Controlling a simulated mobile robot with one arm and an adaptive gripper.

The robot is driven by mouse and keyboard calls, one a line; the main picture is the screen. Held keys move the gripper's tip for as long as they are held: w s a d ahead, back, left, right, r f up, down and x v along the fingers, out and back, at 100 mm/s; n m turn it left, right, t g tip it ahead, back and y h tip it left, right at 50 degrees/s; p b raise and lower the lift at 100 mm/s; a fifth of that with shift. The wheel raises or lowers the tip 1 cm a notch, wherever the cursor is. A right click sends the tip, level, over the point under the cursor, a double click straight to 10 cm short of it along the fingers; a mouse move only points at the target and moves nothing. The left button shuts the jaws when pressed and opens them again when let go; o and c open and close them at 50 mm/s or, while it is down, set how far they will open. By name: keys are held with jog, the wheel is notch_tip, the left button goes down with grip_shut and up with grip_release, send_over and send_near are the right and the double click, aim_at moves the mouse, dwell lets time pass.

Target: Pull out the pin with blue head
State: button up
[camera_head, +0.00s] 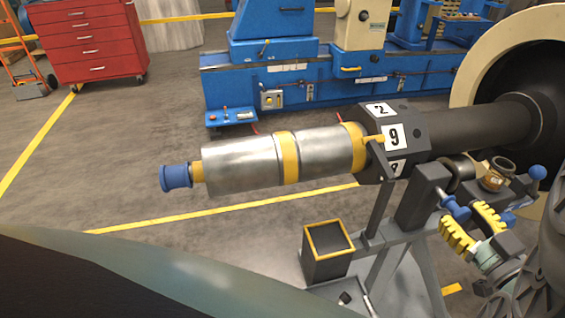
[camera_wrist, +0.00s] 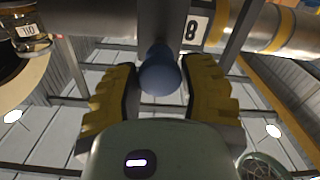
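The pin's blue rounded head (camera_head: 457,209) sticks out of the dark stand post (camera_head: 414,195) below the rotor shaft, toward my gripper. In the wrist view the blue head (camera_wrist: 160,75) sits between the two yellow ribbed fingers of my gripper (camera_wrist: 160,82). The fingers are apart, with narrow gaps visible beside the head, so no grip shows. In the head view my gripper (camera_head: 461,214) is low at the right, its fingertips around the head.
The rotor (camera_head: 240,165), silver with yellow bands, lies across above the stand. A numbered dark collar (camera_head: 410,120) is on it. A dark open box (camera_head: 328,240) with a yellow rim stands left of my gripper. Another blue knob (camera_head: 537,172) is at the right.

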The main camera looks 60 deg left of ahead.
jog(key=o, duration=0.5)
jog(key=shift+d, duration=0.1)
jog(key=shift+d, duration=0.1)
jog(key=v, duration=1.1)
jog(key=shift+s+d, duration=0.15)
jog(key=shift+d, duration=0.25)
